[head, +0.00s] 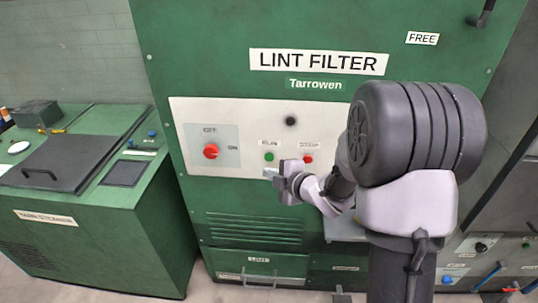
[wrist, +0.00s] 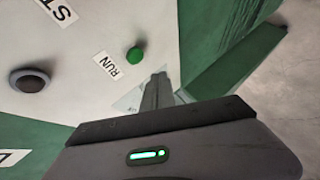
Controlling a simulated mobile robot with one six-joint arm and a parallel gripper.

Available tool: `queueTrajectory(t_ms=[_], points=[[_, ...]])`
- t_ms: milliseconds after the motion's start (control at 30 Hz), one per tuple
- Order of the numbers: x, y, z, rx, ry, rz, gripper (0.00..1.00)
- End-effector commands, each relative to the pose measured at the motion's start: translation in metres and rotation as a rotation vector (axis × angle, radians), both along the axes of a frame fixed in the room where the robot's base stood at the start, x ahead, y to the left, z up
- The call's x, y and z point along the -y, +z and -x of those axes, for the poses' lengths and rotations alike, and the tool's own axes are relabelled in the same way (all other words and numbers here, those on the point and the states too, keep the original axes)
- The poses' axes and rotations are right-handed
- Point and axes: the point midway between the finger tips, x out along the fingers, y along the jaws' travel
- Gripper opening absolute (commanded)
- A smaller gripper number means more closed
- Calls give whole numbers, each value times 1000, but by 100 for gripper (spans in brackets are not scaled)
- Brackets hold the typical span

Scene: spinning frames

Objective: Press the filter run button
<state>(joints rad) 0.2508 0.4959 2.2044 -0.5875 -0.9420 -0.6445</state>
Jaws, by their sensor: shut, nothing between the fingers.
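The green run button (head: 269,157) sits on the pale panel (head: 240,113) of the green lint filter cabinet, under a RUN label. In the wrist view the green button (wrist: 134,55) is beside the RUN label (wrist: 107,65). My gripper (head: 270,174) is shut and empty, just below the button in the head view. In the wrist view the shut fingertips (wrist: 158,78) are close to the button but appear apart from it. The exact gap to the panel is hard to tell.
A red stop button (head: 308,159) is right of the run button. A red OFF/ON knob (head: 211,151) is at the left. A dark round fitting (head: 291,121) sits above, and a green steamer cabinet (head: 95,212) stands at left.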

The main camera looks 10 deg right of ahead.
Motion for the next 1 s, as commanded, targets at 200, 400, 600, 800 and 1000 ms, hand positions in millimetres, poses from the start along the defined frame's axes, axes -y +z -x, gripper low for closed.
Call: queueTrajectory(t_ms=[200,400,600,800,1000], points=[[7,0,-22,0,1,0,0],[9,-1,-29,-1,1,-1,0],[9,-1,-29,-1,1,-1,0],[9,0,-29,-1,1,-1,0],[9,0,-29,-1,1,-1,0]])
